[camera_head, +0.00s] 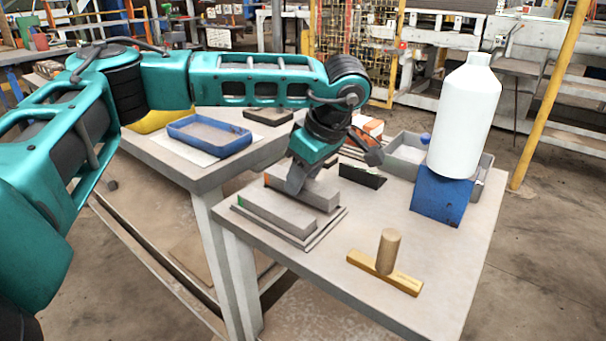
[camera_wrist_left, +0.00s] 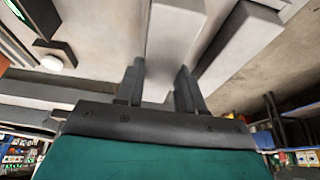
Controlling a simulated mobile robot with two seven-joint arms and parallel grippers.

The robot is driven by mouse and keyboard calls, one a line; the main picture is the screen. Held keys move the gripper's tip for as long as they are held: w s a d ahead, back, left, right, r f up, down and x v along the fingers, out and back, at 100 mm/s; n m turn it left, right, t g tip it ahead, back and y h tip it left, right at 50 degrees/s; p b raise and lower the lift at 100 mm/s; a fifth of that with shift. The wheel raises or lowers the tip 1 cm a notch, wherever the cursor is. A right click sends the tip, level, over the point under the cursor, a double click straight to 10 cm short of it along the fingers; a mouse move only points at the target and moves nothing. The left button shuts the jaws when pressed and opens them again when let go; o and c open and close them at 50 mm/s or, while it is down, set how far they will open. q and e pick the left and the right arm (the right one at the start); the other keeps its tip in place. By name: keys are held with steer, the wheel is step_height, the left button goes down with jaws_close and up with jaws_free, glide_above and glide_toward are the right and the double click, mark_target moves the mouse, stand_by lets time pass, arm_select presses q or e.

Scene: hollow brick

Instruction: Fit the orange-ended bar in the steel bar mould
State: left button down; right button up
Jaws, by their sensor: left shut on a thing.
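The orange-ended bar (camera_head: 322,195) is a long grey block with an orange patch on its left end, in the head view. My left gripper (camera_head: 297,186) is shut on it from above; in the wrist view the fingers (camera_wrist_left: 160,90) stand on either side of a grey bar (camera_wrist_left: 175,38). A green-ended grey bar (camera_head: 277,214) lies parallel in front of it, and shows to the right in the wrist view (camera_wrist_left: 240,42). The steel bar mould (camera_head: 322,237) is a flat grey frame around and under the bars. I cannot tell whether the held bar is seated or slightly above. My right gripper is out of view.
A wooden T-shaped tool (camera_head: 388,262) lies at the table's front. A white bottle (camera_head: 464,115) stands on a blue block (camera_head: 442,199) beside a grey tray (camera_head: 484,178). A dark wedge-like piece (camera_head: 362,176) is behind the mould. A blue tray (camera_head: 210,143) is on the left table.

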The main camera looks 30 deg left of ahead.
arm_select(q)
steer(key=shift+f, duration=0.65)
arm_select(e)
steer(key=shift+f, duration=0.35)
arm_select(q)
steer(key=c, duration=0.6)
jaws_free()
arm_select(e)
steer(key=shift+a, duration=0.1)
arm_select(q)
steer(key=p+v, duration=0.1)
steer(key=v, duration=0.5)
steer(key=shift+d+r, duration=0.1)
steer(key=shift+r, duration=0.1)
steer(key=p+v, duration=0.1)
steer(key=v, duration=0.5)
steer(key=shift+d+r+p, duration=0.15)
steer(key=shift+r+p, duration=0.1)
steer(key=shift+p, duration=0.05)
arm_select(e)
steer(key=shift+s+d+r, duration=0.1)
steer(key=shift+d+r, duration=0.1)
steer(key=shift+r, duration=0.35)
steer(key=shift+s+d+r, duration=0.1)
steer(key=shift+d+r, duration=0.1)
steer(key=shift+r, duration=0.3)
